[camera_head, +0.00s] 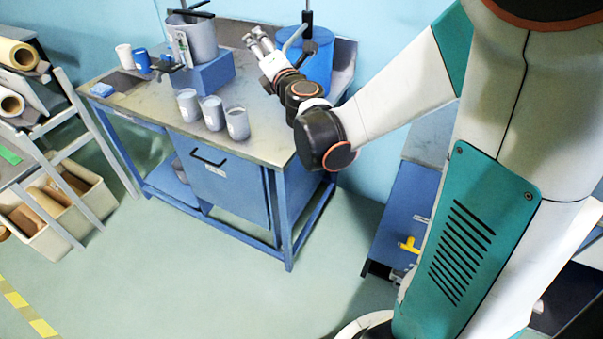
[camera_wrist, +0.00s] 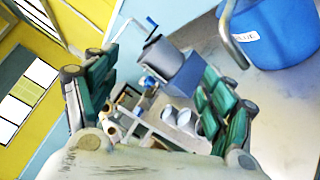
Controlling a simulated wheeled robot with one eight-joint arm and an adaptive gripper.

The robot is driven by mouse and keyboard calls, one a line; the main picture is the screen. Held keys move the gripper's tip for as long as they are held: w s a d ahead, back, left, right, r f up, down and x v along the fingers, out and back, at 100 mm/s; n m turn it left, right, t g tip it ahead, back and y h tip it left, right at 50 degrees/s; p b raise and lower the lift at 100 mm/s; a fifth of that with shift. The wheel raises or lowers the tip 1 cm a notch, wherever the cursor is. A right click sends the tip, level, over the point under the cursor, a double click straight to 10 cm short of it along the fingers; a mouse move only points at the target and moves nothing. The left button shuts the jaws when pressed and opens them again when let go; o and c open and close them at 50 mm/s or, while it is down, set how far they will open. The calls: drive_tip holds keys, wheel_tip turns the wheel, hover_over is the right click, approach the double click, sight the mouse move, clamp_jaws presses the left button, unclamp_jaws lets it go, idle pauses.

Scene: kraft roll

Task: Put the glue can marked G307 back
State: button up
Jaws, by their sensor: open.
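Three grey cans stand in a row near the front edge of the metal-topped bench: a left can (camera_head: 188,104), a middle can (camera_head: 212,113) and a right can (camera_head: 237,123). A white can (camera_head: 124,57) and a blue can (camera_head: 141,61) stand at the back left. Their markings are too small to read, so I cannot tell which is G307. My gripper (camera_head: 258,38) is above the bench's back, between the large grey pot and the blue bucket. It is open, with nothing visible between its green-padded fingers, which also show in the wrist view (camera_wrist: 162,78).
The grey pot (camera_head: 203,40) with a crank sits on a blue block (camera_head: 204,74). The blue bucket (camera_head: 319,68) stands at the bench's right. The bench top (camera_head: 262,140) is bare at the front right. A rack with paper rolls (camera_head: 17,54) is at the left.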

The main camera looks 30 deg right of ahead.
drive_tip(key=s+d+m+g+h, duration=0.4)
drive_tip(key=s+m+g, duration=0.1)
drive_tip(key=s+m, duration=0.85)
drive_tip(key=s+a+f+m+g+y, duration=0.2)
drive_tip(key=s+a+f+m+g, duration=0.1)
drive_tip(key=s, duration=0.6)
drive_tip(key=s+a+f+m+g+y, duration=0.3)
drive_tip(key=s+a+f+m, duration=0.3)
drive_tip(key=s, duration=0.3)
drive_tip(key=shift+s+a+f+y, duration=0.3)
drive_tip(key=shift+a, duration=0.4)
